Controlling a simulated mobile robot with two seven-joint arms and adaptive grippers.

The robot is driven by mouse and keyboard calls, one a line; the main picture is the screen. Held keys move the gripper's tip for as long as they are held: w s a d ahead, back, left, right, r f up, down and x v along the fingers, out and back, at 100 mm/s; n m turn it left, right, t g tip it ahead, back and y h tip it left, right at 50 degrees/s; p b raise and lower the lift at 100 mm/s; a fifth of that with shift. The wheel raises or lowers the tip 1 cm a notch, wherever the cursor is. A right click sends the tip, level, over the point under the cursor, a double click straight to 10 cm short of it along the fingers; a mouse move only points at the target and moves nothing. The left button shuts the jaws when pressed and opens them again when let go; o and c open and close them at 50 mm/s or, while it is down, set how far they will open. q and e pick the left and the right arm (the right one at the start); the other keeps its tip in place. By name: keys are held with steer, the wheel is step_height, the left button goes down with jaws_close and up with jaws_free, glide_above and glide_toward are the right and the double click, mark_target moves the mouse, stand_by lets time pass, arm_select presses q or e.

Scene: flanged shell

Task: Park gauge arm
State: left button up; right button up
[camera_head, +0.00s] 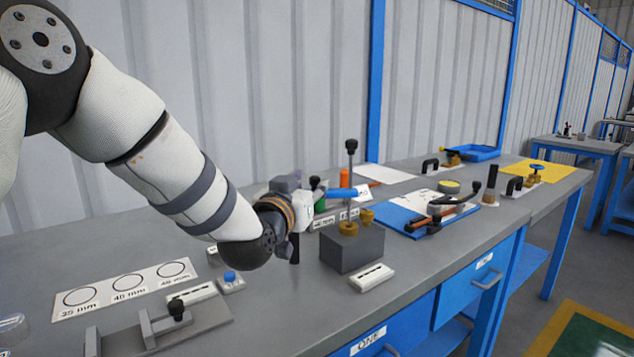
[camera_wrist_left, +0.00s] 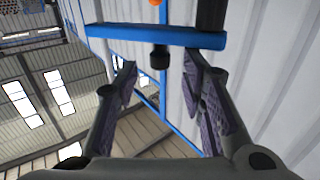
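The gauge stand is a grey block (camera_head: 352,248) on the bench with an upright dark post (camera_head: 351,165) topped by a black knob. A blue gauge arm (camera_head: 342,192) reaches sideways from the post. My left gripper (camera_head: 303,207) is just left of the stand, partly hidden by its own wrist. In the left wrist view its fingers (camera_wrist_left: 161,80) are spread with nothing between them. The blue arm (camera_wrist_left: 150,36) crosses beyond the fingertips, with a black peg (camera_wrist_left: 160,58) under it in line with the gap. No contact is visible. My right gripper is out of view.
A card with several circles (camera_head: 128,288) and a grey fixture (camera_head: 165,330) lie at front left. A small box with a blue button (camera_head: 231,282) sits below my wrist. Right of the stand is a blue board (camera_head: 415,215) with tools.

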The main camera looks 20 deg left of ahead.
mark_target(313, 180)
arm_select(q)
steer(key=w, duration=0.3)
steer(key=shift+w+f, duration=0.1)
steer(key=shift+f, duration=0.1)
steer(key=shift+w+r, duration=0.25)
steer(key=shift+w, duration=0.25)
jaws_close()
